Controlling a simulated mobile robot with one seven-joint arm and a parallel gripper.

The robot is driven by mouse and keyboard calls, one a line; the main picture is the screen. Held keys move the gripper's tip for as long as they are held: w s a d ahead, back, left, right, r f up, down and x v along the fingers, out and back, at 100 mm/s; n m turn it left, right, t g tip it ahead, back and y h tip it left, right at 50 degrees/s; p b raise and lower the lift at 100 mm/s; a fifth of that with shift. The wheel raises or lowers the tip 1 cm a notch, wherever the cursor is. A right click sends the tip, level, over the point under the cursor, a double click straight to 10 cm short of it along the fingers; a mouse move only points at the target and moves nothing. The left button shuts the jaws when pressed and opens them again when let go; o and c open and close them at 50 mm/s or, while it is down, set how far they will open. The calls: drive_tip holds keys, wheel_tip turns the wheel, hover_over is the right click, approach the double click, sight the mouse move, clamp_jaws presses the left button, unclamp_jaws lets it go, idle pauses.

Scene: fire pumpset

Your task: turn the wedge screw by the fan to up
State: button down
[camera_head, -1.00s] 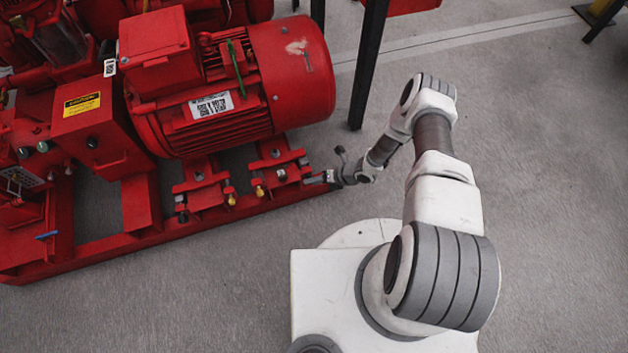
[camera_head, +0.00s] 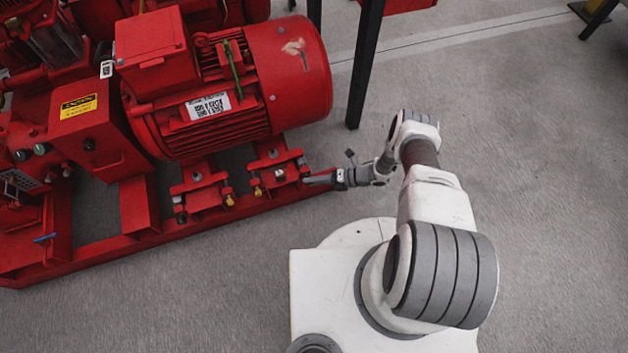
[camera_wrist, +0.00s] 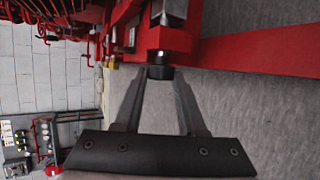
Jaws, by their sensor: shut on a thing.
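The red motor (camera_head: 270,85), whose rounded right end looks like the fan end, sits on red mounts above a long red base rail. My gripper (camera_head: 312,180) reaches in from the right, low by the right-hand mount (camera_head: 278,172). In the wrist view a dark round screw head (camera_wrist: 160,72) sticks out of a red block. The tips of my gripper (camera_wrist: 160,80) are at either side of it, shut on it. In the head view the screw is too small and covered to make out, and I cannot tell its turn.
The red base rail (camera_head: 165,235) runs along the front of the pumpset. A dark stand leg (camera_head: 365,70) rises behind my arm. Grey floor (camera_head: 540,130) is clear at the right. A pale wall (camera_wrist: 50,75) shows in the wrist view.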

idle(0.3)
drive_tip(key=shift+c, duration=2.4)
unclamp_jaws()
drive_tip(key=p+v, duration=0.3)
drive_tip(key=v, duration=1.4)
drive_tip(key=shift+d+p, duration=0.15)
drive_tip(key=shift+p, duration=0.2)
drive_tip(key=shift+r, duration=0.1)
